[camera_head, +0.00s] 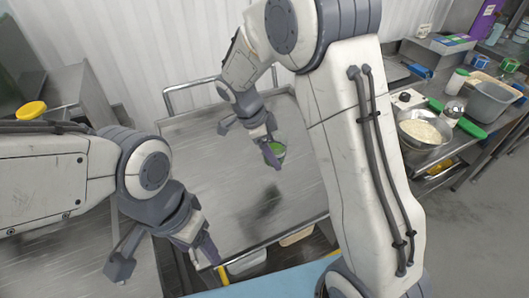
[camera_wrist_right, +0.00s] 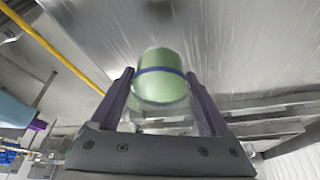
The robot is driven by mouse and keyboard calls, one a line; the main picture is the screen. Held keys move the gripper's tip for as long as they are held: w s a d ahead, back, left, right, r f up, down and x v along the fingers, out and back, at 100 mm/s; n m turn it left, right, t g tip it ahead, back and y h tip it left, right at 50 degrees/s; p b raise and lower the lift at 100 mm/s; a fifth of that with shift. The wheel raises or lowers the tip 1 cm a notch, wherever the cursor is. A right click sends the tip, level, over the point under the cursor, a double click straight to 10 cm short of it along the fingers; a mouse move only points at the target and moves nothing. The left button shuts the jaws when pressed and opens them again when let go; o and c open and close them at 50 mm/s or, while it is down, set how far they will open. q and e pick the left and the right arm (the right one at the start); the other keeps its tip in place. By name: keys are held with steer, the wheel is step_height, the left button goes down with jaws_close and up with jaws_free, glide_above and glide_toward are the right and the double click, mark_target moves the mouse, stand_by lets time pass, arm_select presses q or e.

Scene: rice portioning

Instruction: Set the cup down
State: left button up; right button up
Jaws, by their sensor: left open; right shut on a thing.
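My right gripper (camera_head: 268,143) is shut on a green cup (camera_head: 277,151) in the head view, above the metal table (camera_head: 225,190). A dark shadow lies on the tabletop below and in front of it, so the cup appears to be held clear of the surface. In the right wrist view the cup (camera_wrist_right: 160,75) is pale green with a dark band and sits between the two purple fingers (camera_wrist_right: 160,105). My left gripper (camera_head: 165,262) is open and empty near the table's front left edge.
The middle of the metal table is clear. A rail (camera_head: 190,86) runs along its back. At the right, a counter holds a bowl of rice (camera_head: 421,131), a grey bin (camera_head: 490,101) and several green items. A yellow lid (camera_head: 31,110) lies at the left.

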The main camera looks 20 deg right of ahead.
steer(key=w+f, duration=0.1)
steer(key=w, duration=0.1)
steer(key=w+f+p, duration=0.1)
steer(key=w, duration=0.1)
steer(key=w+f, duration=0.1)
steer(key=w, duration=0.1)
steer(key=shift+a+f, duration=0.25)
steer(key=shift+a, duration=0.05)
step_height(320, 180, down, 4)
steer(key=shift+r+p, duration=0.1)
steer(key=shift+p, duration=0.65)
steer(key=shift+f, duration=0.2)
steer(key=shift+f+b, duration=0.15)
steer(key=shift+b, duration=0.15)
steer(key=o, duration=1.5)
